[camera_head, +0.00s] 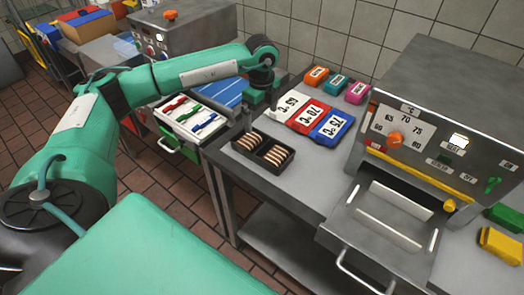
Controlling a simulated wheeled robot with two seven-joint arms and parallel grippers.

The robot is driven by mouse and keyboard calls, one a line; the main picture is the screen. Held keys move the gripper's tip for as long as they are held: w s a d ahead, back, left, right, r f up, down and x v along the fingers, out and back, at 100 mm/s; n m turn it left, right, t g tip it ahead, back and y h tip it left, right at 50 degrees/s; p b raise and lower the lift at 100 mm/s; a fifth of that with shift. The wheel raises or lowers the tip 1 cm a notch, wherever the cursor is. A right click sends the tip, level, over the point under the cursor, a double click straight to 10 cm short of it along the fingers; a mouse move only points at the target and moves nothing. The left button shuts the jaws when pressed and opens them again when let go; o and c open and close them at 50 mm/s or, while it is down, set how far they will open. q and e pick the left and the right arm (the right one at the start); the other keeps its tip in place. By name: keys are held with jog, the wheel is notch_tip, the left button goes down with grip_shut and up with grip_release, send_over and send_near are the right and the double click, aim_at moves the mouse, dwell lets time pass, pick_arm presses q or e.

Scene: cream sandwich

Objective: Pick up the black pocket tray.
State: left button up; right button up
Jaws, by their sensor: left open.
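The black pocket tray (261,151) sits on the steel table near its left front edge. It has two pockets, each holding a row of round, cream-and-brown pieces. My left arm reaches in from the left, and its gripper (260,112) points down just behind the tray's far side. The gripper is open, with its fingers near the tray's back edge. I cannot tell whether a finger touches the tray. My right gripper is not in view.
Red, white and blue temperature cards (313,117) lie right behind the tray. Small coloured blocks (336,85) stand farther back. A steel machine with dials (440,140) and an open drawer (385,232) is at right. A drawer of coloured clips (193,118) is at left.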

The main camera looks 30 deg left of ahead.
pick_arm(q)
jog(key=p, duration=0.2)
send_near(262, 143)
jog(key=s+d, duration=0.1)
jog(key=s+d+f, duration=0.1)
jog(key=s, duration=0.1)
jog(key=shift+s+f, duration=0.15)
jog(key=shift+s, duration=0.05)
jog(key=f, duration=0.1)
jog(key=f+p, duration=0.1)
jog(key=f, duration=0.2)
jog(key=shift+s+d+p, duration=0.2)
jog(key=shift+d+p, duration=0.05)
jog(key=shift+p, duration=0.1)
jog(key=shift+f, duration=0.6)
jog(key=c, duration=0.8)
